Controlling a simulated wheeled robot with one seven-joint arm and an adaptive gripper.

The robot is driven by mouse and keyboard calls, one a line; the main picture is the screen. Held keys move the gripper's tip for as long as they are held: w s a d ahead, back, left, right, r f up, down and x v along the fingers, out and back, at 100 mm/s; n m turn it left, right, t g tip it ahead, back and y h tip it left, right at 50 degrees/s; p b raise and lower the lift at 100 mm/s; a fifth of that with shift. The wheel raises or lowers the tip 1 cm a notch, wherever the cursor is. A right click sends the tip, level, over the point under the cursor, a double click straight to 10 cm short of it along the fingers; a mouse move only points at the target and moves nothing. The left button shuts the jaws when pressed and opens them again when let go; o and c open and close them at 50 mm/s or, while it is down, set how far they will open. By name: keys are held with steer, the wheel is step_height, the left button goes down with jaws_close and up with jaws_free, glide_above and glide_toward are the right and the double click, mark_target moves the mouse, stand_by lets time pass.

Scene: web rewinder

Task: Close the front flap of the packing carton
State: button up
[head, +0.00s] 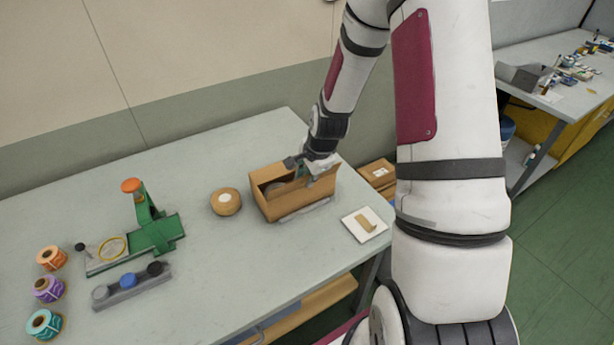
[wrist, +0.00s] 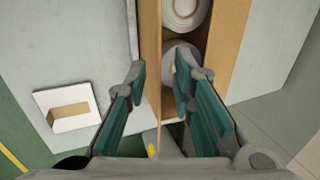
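The brown packing carton (head: 292,205) stands on the table with its top open. Its long front side faces me, and in the wrist view this panel (wrist: 150,40) runs up the picture as a narrow cardboard strip. I cannot tell where the wall ends and the front flap begins. My gripper (head: 305,174) is over the right part of the carton, pointing down. In the wrist view my gripper (wrist: 160,95) is open, one finger outside the front panel and one over the carton's inside. Whether either finger touches cardboard is unclear. Pale rolls (wrist: 182,12) lie inside.
A tan roll (head: 226,201) sits left of the carton. A white square plate with a brown piece (head: 364,224) lies to its right front. A green fixture (head: 150,230), a grey rack (head: 132,287) and coloured rolls (head: 47,289) are at left.

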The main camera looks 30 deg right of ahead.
steer(key=shift+f, duration=0.3)
jaws_close()
steer(key=shift+w, duration=0.2)
